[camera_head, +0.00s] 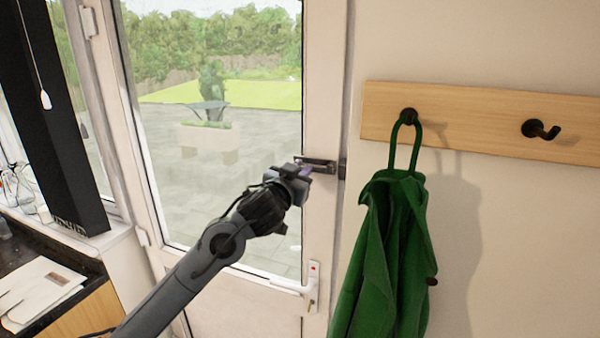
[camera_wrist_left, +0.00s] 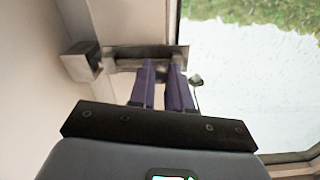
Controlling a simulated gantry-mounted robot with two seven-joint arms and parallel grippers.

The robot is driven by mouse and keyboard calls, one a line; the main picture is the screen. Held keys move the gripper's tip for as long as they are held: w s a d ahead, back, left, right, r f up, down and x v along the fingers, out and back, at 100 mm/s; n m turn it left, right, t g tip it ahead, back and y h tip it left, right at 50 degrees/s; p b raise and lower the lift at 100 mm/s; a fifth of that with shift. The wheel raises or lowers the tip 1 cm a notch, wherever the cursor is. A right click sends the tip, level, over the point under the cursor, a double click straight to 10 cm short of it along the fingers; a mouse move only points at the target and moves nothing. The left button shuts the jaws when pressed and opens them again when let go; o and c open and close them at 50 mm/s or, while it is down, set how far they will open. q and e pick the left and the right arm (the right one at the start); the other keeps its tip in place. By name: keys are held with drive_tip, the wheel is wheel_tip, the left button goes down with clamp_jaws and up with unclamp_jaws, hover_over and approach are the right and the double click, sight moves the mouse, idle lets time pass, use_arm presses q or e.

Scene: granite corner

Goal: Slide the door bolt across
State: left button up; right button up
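The door bolt (camera_head: 316,163) is a dark metal fitting mounted level on the white door's right stile. It also shows in the left wrist view (camera_wrist_left: 125,56), with a small rounded grey knob (camera_wrist_left: 196,80) near its right end. A separate block-shaped keeper (camera_head: 342,170) sits on the frame beside it, and in the wrist view the keeper (camera_wrist_left: 80,62) is at left. My left gripper (camera_head: 304,172) is at the bolt; its two purple fingers (camera_wrist_left: 163,72) are a little apart. The knob appears outside the right finger. A dark part between the fingertips is unclear. My right gripper is out of view.
A green coat (camera_head: 390,250) hangs from a wooden hook board (camera_head: 470,115) close to the right of the door. A counter with papers (camera_head: 38,290) is at left.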

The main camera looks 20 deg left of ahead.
sight(320, 169)
use_arm(q)
clamp_jaws()
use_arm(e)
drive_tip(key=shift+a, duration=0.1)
use_arm(q)
drive_tip(key=d+b, duration=0.1)
drive_tip(key=d, duration=0.2)
drive_tip(key=shift+d+f, duration=0.1)
drive_tip(key=shift+d, duration=0.25)
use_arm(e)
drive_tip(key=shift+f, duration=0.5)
use_arm(q)
drive_tip(key=o, duration=0.6)
unclamp_jaws()
drive_tip(key=shift+d, duration=0.15)
drive_tip(key=shift+o, duration=0.2)
